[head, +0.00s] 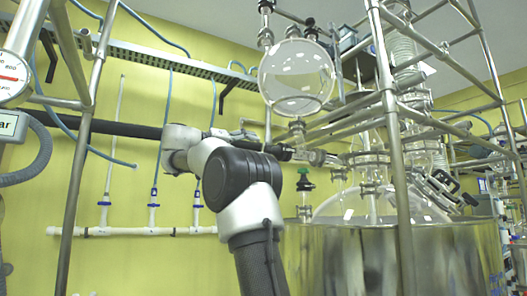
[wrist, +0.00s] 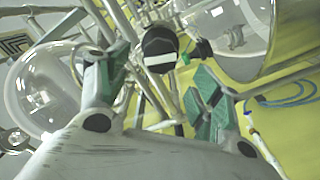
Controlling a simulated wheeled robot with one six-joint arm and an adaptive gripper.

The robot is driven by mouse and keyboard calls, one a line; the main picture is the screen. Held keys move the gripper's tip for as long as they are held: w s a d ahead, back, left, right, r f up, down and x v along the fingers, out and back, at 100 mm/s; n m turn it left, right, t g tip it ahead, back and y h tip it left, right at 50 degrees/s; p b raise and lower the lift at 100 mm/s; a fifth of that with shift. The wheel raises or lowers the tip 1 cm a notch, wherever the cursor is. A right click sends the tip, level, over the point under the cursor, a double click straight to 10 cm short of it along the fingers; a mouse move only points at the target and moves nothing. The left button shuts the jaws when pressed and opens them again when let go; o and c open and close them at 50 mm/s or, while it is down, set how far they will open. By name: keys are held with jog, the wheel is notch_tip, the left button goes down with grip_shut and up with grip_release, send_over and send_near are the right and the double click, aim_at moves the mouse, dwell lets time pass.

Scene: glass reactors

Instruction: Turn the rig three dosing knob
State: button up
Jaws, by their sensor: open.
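My gripper (wrist: 162,66) is open in the wrist view, with green-padded fingers set wide apart. A black, round, knob-like part with a white band (wrist: 160,46) shows beyond and between the fingertips, apart from them. I cannot tell whether it is the rig three dosing knob. In the head view, my arm reaches right towards the glassware, and its far end is hard to make out among the frame tubes. A dark green-capped glass fitting (head: 305,182) stands below that end. No rig number is readable.
A round glass flask (head: 297,77) hangs above my arm. Steel frame posts (head: 393,130) and a large metal vessel (head: 345,260) crowd the right. Glass bulbs show at the left (wrist: 40,92) and upper right (wrist: 228,32) of the wrist view. A white pipe (head: 130,231) runs along the yellow wall.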

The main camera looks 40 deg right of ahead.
aim_at(263, 150)
jog(key=x, duration=0.6)
jog(key=shift+s+d, duration=0.1)
jog(key=shift+d, duration=0.2)
jog(key=c, duration=1)
